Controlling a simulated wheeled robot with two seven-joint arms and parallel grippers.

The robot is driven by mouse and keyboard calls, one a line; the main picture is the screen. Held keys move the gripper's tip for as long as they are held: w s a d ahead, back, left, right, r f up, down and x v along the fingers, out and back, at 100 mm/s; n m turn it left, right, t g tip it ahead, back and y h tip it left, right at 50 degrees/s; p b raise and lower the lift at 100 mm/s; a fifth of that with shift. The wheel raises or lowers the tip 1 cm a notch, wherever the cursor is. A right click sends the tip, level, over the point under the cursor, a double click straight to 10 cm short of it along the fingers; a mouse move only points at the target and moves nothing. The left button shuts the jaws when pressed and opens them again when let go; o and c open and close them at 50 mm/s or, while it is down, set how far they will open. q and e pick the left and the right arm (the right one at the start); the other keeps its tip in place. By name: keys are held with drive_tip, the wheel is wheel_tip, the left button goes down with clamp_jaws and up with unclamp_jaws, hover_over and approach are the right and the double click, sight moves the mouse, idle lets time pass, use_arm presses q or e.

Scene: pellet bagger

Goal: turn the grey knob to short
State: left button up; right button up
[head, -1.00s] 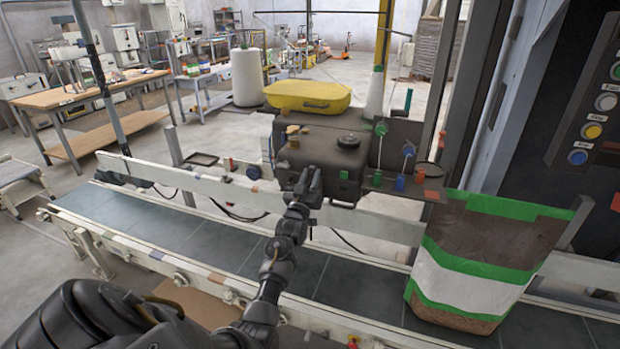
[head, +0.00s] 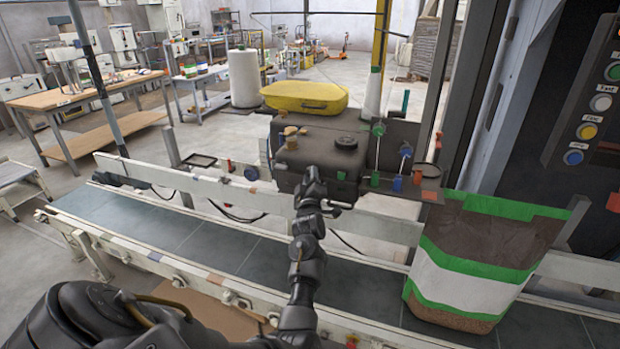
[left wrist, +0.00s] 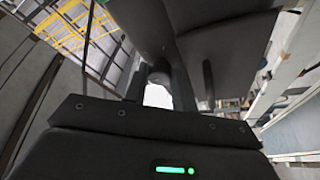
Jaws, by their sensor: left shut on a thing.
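The dark grey machine head (head: 325,150) stands behind the conveyor, with a round black cap on its top. My left gripper (head: 313,176) is at its front face, and the hand covers that spot in the head view. In the left wrist view a small dark grey stub, which looks like the grey knob (left wrist: 159,74), sits between the fingers of my left gripper (left wrist: 165,82). The gripper is shut on it. The knob's pointer and any "short" mark cannot be made out. My right gripper is not in view.
A filled bag with green and white bands (head: 475,260) stands on the conveyor (head: 190,235) at the right. A white rail (head: 380,225) runs below the machine head. Small levers with green and blue knobs (head: 397,184) stand just right of the hand.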

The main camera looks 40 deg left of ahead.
use_arm(q)
drive_tip(key=shift+n+g, duration=0.3)
drive_tip(key=shift+n, duration=0.5)
drive_tip(key=o, duration=1)
